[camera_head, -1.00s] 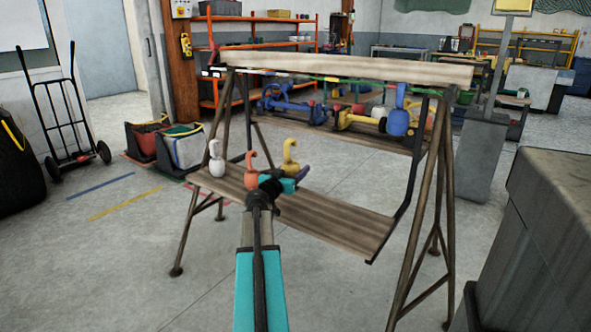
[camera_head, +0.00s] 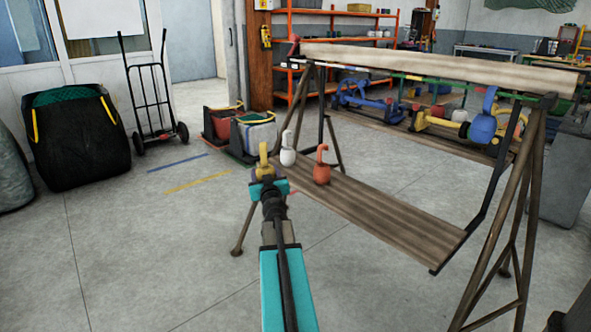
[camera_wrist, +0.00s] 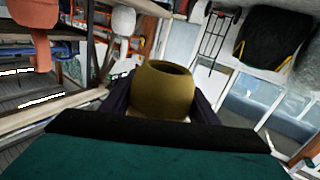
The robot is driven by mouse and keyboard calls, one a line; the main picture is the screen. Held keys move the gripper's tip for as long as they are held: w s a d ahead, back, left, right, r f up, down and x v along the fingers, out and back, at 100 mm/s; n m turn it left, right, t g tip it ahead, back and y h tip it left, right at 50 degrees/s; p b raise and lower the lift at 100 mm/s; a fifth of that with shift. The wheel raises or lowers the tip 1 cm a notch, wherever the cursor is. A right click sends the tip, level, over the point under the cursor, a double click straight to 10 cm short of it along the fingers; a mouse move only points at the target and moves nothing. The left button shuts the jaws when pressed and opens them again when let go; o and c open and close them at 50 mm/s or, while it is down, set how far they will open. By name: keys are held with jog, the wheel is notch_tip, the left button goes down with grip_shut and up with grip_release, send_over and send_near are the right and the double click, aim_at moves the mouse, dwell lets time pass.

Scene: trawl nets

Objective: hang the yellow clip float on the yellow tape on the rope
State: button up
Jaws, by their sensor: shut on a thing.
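The yellow clip float (camera_head: 263,171) has a round body and an upright hook. My gripper (camera_head: 266,184) is shut on its body, in the air off the left end of the rack's plank. In the wrist view the float (camera_wrist: 165,90) sits between the two dark fingers; its hook is not clear there. The rope (camera_head: 440,79) runs under the rack's top beam, well right of and beyond my gripper. It has small coloured bands; I cannot tell for sure which is the yellow tape. A blue float (camera_head: 482,128) hangs near the rope's right end.
A white float (camera_head: 288,156) and an orange float (camera_head: 321,174) stand on the plank (camera_head: 390,215), just right of my gripper. The rack's legs (camera_head: 520,190) stand at the right. Bins (camera_head: 255,135), a hand truck (camera_head: 152,100) and a black bag (camera_head: 78,140) are behind left.

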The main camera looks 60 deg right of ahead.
jog(key=w+a+f+n+t+y, duration=0.1)
jog(key=w+a+n+t+y, duration=0.35)
jog(key=a, duration=1.05)
jog(key=w+a+f+n+t+y, duration=0.1)
jog(key=w+a+n+y, duration=0.6)
jog(key=a, duration=0.9)
jog(key=s+a+n+g+y, duration=0.2)
jog(key=a+y, duration=0.3)
jog(key=a, duration=0.5)
jog(key=s+a+f+n+g+y, duration=0.1)
jog(key=a+y, duration=0.4)
jog(key=a, duration=0.5)
jog(key=s+a+n+g+y, duration=0.4)
jog(key=a+n+g+y, duration=0.1)
jog(key=a, duration=0.6)
jog(key=shift+f+y, duration=0.25)
jog(key=shift+y, duration=0.1)
jog(key=shift+a, duration=0.1)
